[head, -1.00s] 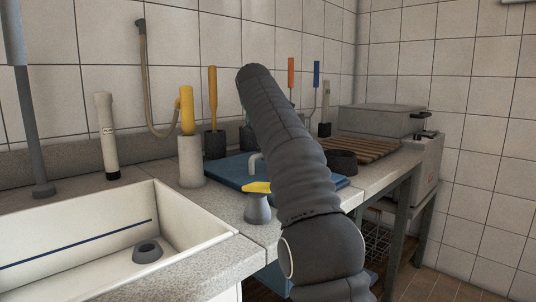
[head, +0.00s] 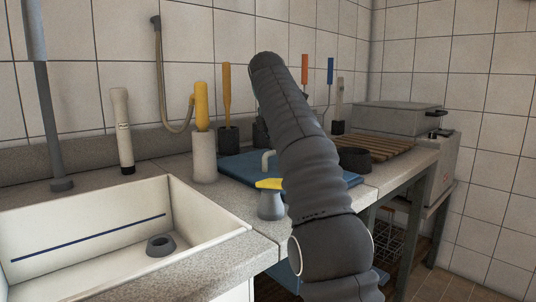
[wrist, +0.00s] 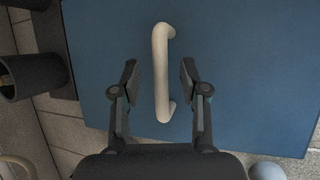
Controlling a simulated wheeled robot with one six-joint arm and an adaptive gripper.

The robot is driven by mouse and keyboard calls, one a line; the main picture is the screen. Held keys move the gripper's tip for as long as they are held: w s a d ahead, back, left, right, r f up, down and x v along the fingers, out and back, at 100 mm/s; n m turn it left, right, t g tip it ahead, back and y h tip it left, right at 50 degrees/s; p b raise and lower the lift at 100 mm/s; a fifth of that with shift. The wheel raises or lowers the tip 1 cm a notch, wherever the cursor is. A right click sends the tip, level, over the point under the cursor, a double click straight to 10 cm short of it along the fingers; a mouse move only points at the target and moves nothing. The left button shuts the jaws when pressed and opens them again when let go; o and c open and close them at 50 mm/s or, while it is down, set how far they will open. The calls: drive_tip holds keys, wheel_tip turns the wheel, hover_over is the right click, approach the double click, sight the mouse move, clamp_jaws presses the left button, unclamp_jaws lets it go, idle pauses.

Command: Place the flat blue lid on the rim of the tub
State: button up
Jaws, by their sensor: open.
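The flat blue lid (head: 235,167) lies on the grey counter behind my arm, which hides part of it. In the wrist view the lid (wrist: 240,95) fills most of the picture, with its pale bar handle (wrist: 160,75) standing up. My gripper (wrist: 159,74) is open, with one finger on each side of the handle and a visible gap to each. My arm mostly hides the gripper in the head view. I cannot tell for sure which thing is the tub; a light blue surface (head: 283,276) shows below the counter edge.
A white sink (head: 90,225) with a grey ring-shaped piece (head: 160,245) in it is at left. A grey bottle with a yellow top (head: 270,200) stands at the counter's front. A white cylinder (head: 204,160), a dark round pot (head: 354,159) and a slatted wooden board (head: 385,147) stand around the lid.

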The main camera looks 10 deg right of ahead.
drive_tip(key=shift+s+a+r, duration=0.1)
drive_tip(key=shift+s+r, duration=0.15)
drive_tip(key=shift+r, duration=0.2)
drive_tip(key=shift+s+a+r, duration=0.1)
drive_tip(key=shift+s+a, duration=0.05)
drive_tip(key=shift+s, duration=0.2)
drive_tip(key=shift+s+a, duration=0.75)
drive_tip(key=shift+s, duration=0.95)
drive_tip(key=shift+s+a, duration=0.75)
drive_tip(key=shift+s, duration=1)
drive_tip(key=shift+s+a, duration=0.75)
drive_tip(key=shift+s, duration=0.95)
